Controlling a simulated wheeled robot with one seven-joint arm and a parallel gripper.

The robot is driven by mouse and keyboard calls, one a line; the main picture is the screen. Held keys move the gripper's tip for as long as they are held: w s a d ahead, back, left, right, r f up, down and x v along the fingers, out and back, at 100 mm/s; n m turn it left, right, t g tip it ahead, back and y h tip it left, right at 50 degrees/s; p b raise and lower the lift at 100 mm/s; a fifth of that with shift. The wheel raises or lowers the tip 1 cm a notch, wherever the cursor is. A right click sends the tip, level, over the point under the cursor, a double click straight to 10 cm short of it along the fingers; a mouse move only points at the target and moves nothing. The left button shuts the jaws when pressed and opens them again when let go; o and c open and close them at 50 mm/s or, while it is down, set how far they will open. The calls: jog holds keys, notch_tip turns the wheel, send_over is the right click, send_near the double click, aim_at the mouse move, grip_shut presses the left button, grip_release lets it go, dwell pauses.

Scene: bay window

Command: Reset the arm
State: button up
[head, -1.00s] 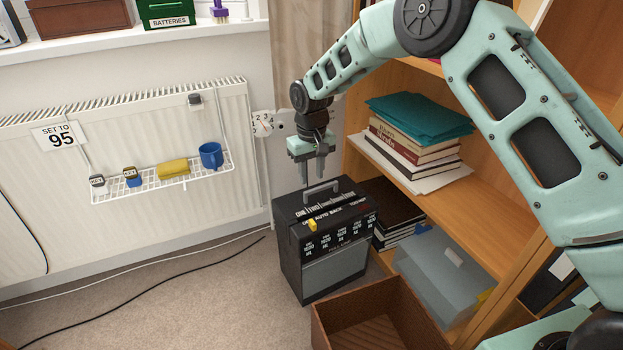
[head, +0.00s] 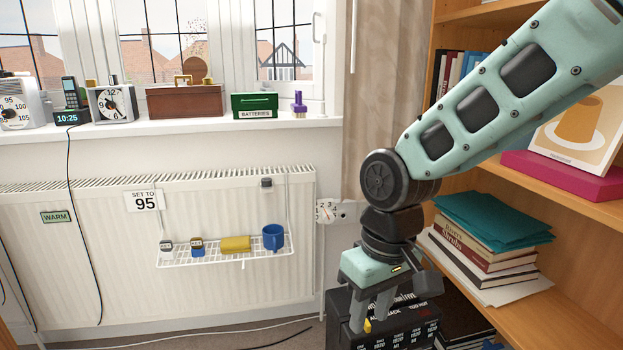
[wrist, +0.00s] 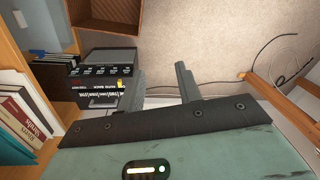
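My gripper (head: 371,314) hangs from my bent mint-green arm at the right of the head view, fingers pointing down. The two grey fingers are apart with nothing between them. They also show apart in the wrist view (wrist: 160,85). In the head view the gripper is in front of the black box with white print (head: 400,328) and hides part of it. The same box shows in the wrist view (wrist: 98,70), past the left finger. I cannot tell any contact between gripper and box.
A wooden shelf (head: 590,210) with stacked books (head: 485,245) stands close on the right. A radiator (head: 120,285) with a wire rack (head: 215,258) is at left, below the windowsill (head: 230,128), which holds a clock, a green box and other items. Open air lies left of the gripper.

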jog(key=s+d+n, duration=0.1)
jog(key=s+d, duration=0.2)
jog(key=s, duration=0.5)
jog(key=s+d, duration=0.2)
jog(key=s, duration=0.5)
notch_tip(320, 180, up, 27)
jog(key=p, duration=2.6)
jog(key=shift+s+d+h+p, duration=0.15)
jog(key=shift+s+h+p, duration=0.15)
jog(key=shift+p, duration=0.05)
